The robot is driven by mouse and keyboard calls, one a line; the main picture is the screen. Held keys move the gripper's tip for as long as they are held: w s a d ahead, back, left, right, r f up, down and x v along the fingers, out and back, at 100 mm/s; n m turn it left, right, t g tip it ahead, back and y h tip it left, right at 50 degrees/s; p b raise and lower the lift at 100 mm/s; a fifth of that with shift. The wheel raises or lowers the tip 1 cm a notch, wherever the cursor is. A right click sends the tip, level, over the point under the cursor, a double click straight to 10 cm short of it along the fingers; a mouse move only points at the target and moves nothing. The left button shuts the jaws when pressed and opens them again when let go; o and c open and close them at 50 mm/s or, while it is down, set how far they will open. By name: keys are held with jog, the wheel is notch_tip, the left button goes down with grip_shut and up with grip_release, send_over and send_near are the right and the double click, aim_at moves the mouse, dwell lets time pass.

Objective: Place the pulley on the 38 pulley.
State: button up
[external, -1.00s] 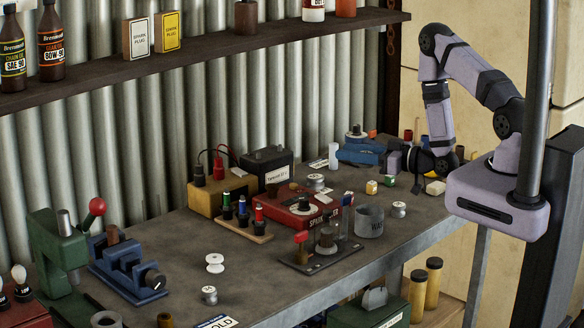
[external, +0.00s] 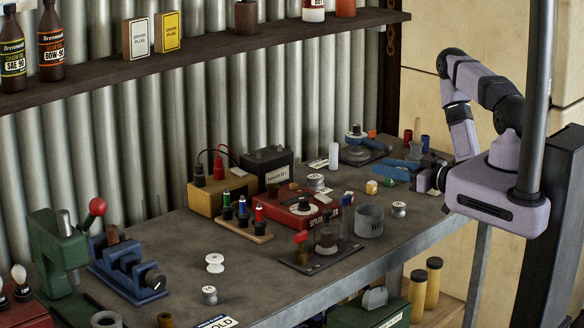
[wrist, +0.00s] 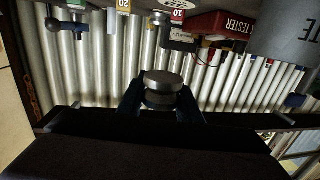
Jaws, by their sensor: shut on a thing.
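My gripper (external: 394,168) is over the far right of the bench, its blue fingers pointing left. In the wrist view, my gripper (wrist: 160,104) is shut on a grey, round pulley (wrist: 161,88), held between its two dark fingers. I cannot make this pulley out clearly in the external view. Pale pulleys stand on the bench: one at the middle left (external: 215,262), one near the front edge (external: 210,295), one behind the red box (external: 316,182) and one right of the grey cup (external: 399,209). Their numbers are too small to read, so I cannot tell which is the 38 pulley.
The red tester box (external: 300,213), grey cup (external: 369,221) and a dark stand (external: 322,257) crowd the middle. A blue-and-grey fixture (external: 361,148) stands at the back right. Small numbered blocks sit near my gripper, including a yellow one (external: 372,187). The left-middle bench is mostly clear.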

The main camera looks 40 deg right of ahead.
jog(key=shift+f+p, duration=0.4)
jog(key=shift+f, duration=2.8)
jog(key=shift+b, duration=0.3)
jog(key=shift+f, duration=0.2)
jog(key=o, duration=1.1)
jog(key=shift+r, duration=0.1)
